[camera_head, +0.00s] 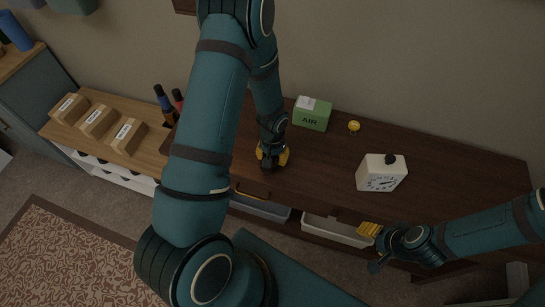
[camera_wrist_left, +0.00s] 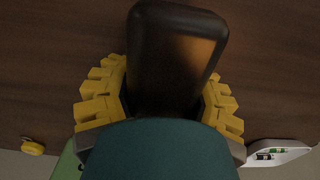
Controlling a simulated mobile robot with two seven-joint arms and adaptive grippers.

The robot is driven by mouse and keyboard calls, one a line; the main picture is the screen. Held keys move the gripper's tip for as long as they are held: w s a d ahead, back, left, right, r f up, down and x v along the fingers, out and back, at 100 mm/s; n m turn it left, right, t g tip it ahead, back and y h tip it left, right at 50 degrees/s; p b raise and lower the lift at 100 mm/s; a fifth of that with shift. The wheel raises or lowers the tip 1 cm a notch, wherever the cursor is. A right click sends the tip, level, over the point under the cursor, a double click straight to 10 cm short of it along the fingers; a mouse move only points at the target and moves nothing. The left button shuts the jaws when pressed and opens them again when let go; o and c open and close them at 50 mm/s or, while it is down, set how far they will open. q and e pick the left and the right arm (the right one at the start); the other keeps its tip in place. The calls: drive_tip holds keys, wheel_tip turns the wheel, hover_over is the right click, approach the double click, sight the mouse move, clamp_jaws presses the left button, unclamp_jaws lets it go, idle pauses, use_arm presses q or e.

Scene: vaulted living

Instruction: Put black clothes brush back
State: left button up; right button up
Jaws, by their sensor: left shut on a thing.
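My left gripper (camera_head: 272,155) is over the dark wooden cabinet top, with its yellow fingers pointing down. In the left wrist view, its yellow fingers (camera_wrist_left: 165,100) are shut on a dark, smooth, rounded block (camera_wrist_left: 178,50), which looks like the black clothes brush. The brush's lower part is hidden, and whether it touches the top cannot be told. In the head view the brush is hidden by the gripper. My right gripper (camera_head: 374,246) is in front of the cabinet's front edge, with fingers apart and nothing seen between them.
On the dark top (camera_head: 320,170) stand a green AIR box (camera_head: 312,117), a small yellow item (camera_head: 354,126) and a white clock (camera_head: 381,173). Left are several brown boxes (camera_head: 97,121) and dark bottles (camera_head: 164,102). Bins (camera_head: 337,231) sit below.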

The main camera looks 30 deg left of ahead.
use_arm(q)
drive_tip(key=shift+f, duration=0.2)
drive_tip(key=o, duration=0.7)
drive_tip(key=shift+f, duration=0.1)
drive_tip(key=o, duration=0.5)
drive_tip(key=shift+o, duration=0.2)
